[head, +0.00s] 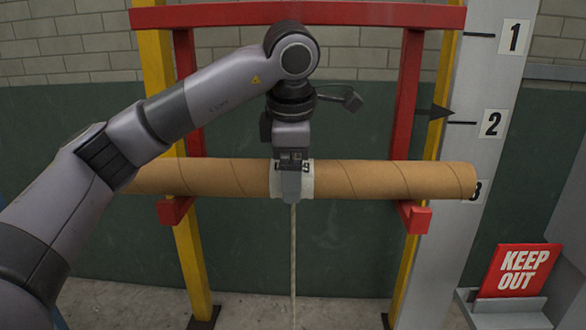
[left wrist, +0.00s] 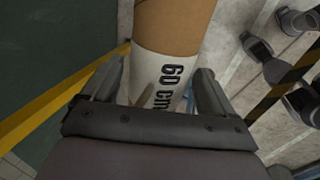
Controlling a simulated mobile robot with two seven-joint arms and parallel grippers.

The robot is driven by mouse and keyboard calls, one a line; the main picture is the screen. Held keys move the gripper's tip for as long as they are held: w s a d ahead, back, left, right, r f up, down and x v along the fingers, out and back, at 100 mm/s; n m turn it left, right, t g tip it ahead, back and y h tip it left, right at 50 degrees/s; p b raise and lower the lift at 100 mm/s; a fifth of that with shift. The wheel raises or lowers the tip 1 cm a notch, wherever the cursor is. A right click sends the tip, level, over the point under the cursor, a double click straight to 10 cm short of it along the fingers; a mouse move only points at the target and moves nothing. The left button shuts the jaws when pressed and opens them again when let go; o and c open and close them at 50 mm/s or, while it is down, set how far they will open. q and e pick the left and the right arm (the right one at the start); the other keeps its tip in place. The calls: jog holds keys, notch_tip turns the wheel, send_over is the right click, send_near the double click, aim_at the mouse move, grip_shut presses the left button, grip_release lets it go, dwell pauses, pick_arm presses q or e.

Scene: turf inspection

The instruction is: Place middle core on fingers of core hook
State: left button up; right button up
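A long brown cardboard core (head: 380,180) lies level across the red and yellow frame in the head view. A white band (head: 307,180) circles its middle; in the left wrist view this band (left wrist: 150,68) reads "60 cm". My left gripper (head: 291,187) comes down from above at the band, with one finger across its front. In the left wrist view its fingers (left wrist: 160,92) stand on both sides of the core, closed against it. The core hook's red fingers (head: 174,211) (head: 414,217) lie just under the core; I cannot tell whether it touches them. My right gripper is out of view.
A pale rope (head: 293,265) hangs straight down below my left gripper. A red "KEEP OUT" sign (head: 519,271) stands low at the right.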

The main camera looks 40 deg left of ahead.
pick_arm(q)
jog(key=shift+r, duration=0.1)
jog(key=p+v, duration=0.1)
jog(key=v, duration=0.6)
jog(key=shift+r, duration=0.2)
dwell(0.7)
